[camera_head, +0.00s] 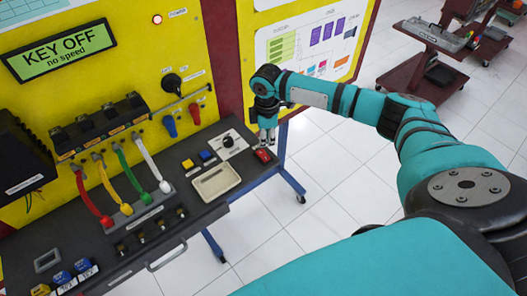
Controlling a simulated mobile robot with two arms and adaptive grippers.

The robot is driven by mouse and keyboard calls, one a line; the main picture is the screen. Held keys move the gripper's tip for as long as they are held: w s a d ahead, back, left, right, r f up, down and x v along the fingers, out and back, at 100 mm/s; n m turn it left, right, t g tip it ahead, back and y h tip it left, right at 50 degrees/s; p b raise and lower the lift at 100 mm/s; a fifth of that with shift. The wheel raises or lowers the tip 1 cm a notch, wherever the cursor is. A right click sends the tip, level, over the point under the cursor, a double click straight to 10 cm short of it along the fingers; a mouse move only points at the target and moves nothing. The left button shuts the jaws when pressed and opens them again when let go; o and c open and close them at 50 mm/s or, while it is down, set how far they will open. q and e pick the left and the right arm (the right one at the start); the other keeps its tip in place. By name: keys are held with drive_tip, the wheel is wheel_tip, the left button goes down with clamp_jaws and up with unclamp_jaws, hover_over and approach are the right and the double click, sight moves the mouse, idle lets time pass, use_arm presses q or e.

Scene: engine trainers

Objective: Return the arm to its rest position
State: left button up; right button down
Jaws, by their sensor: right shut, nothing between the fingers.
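My right arm, teal with black joints, reaches in from the right over the floor to the engine trainer. My right gripper (268,136) points down above the right end of the trainer's dark bench (210,215). It is shut and empty. A red object (263,155) lies on the bench just below the fingertips; whether they touch it I cannot tell. My left gripper is not in view.
The trainer's yellow panel (130,50) has a display (60,50) reading "KEY OFF no speed", a key switch (172,82) and coloured cables (120,180). A beige tray (216,182) sits on the bench. Open tiled floor (300,230) lies right of it; a dark red cart (430,60) stands behind.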

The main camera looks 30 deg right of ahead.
drive_tip(key=s+a+f+y, duration=0.1)
drive_tip(key=s+a+f, duration=0.2)
drive_tip(key=a, duration=0.3)
drive_tip(key=s+a+f, duration=0.2)
drive_tip(key=s+a, duration=0.1)
drive_tip(key=a, duration=0.3)
drive_tip(key=s+a+m+t+y, duration=0.1)
drive_tip(key=s+a+m, duration=0.1)
drive_tip(key=s+a, duration=0.3)
drive_tip(key=s+a+m+t+y, duration=0.1)
drive_tip(key=s+a+m+t, duration=0.15)
drive_tip(key=s, duration=0.45)
drive_tip(key=s+d+r+m+h, duration=0.2)
drive_tip(key=s+d+m+h, duration=0.1)
drive_tip(key=s+d+m, duration=0.45)
wheel_tip(320, 180, down, 32)
drive_tip(key=s+n+g+b, duration=0.1)
drive_tip(key=s+b, duration=0.2)
drive_tip(key=b, duration=0.3)
drive_tip(key=s+d+f+g+b, duration=0.1)
drive_tip(key=s+d+f+b, duration=0.2)
drive_tip(key=s+f, duration=1.2)
wheel_tip(320, 180, down, 4)
drive_tip(key=shift+s+f+n+b, duration=0.1)
drive_tip(key=shift+s+n+b, duration=0.2)
drive_tip(key=shift+s+b, duration=0.1)
